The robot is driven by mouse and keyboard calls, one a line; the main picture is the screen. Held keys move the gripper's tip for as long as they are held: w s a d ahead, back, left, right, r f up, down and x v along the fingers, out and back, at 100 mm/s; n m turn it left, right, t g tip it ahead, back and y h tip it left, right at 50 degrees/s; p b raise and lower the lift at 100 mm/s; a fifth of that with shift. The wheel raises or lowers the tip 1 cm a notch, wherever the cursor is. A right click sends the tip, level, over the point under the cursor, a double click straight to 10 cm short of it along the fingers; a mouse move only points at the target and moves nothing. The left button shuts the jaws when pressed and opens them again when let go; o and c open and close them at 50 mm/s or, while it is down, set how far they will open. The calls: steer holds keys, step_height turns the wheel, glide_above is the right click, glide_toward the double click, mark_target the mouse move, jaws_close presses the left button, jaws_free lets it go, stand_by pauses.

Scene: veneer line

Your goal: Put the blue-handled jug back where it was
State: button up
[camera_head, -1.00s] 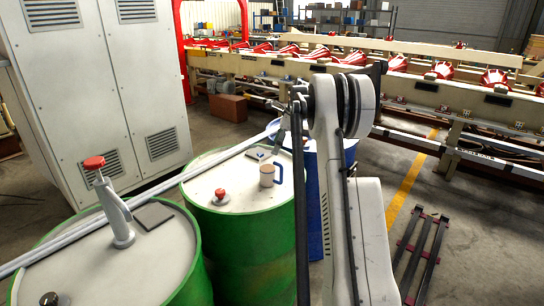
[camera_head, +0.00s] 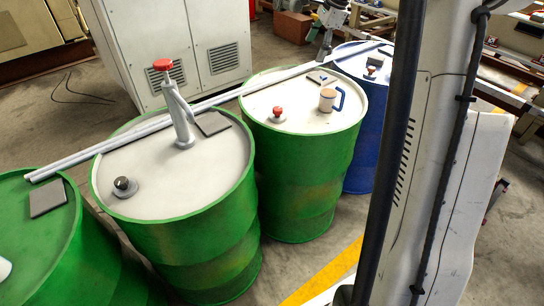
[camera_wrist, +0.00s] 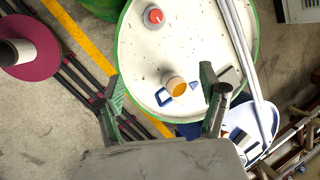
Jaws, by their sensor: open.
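The jug (camera_head: 327,99), tan with a blue handle, stands upright on the white top of a green drum (camera_head: 300,125). Its handle faces right in the head view. The jug shows from above in the wrist view (camera_wrist: 177,84), its inside orange-brown and its blue handle at lower left. My gripper (camera_wrist: 164,82) is open, its two green-grey fingers spread either side of the jug in that picture, with no contact visible. In the head view my gripper (camera_head: 326,38) is partly cut off at the top edge, beyond the drum and apart from the jug.
A red-capped fitting (camera_head: 278,114) and a dark pad (camera_head: 322,77) share the jug's drum top. A long metal rail (camera_head: 215,101) crosses the drums behind. A red-topped pump (camera_head: 178,105) stands on the neighbouring green drum. A blue drum (camera_head: 362,170) stands at right.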

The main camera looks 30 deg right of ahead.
steer(key=s+a+r+n+t+h, duration=0.1)
steer(key=s+a+r+n, duration=0.1)
steer(key=s+a+n, duration=0.65)
steer(key=s+a+r+n, duration=0.2)
steer(key=s+a, duration=0.4)
steer(key=a, duration=0.7)
steer(key=s+a+f+n+t, duration=0.1)
steer(key=s+a+f+n, duration=0.3)
steer(key=s, duration=0.5)
steer(key=s+a+f+n+t, duration=0.1)
steer(key=s+a+f+n, duration=0.4)
steer(key=s, duration=0.4)
steer(key=shift+s+a+n+t+h, duration=0.35)
steer(key=shift+a+n, duration=0.3)
steer(key=shift+a, duration=0.6)
steer(key=shift+f, duration=0.15)
steer(key=shift+f+b, duration=0.95)
steer(key=shift+b, duration=0.1)
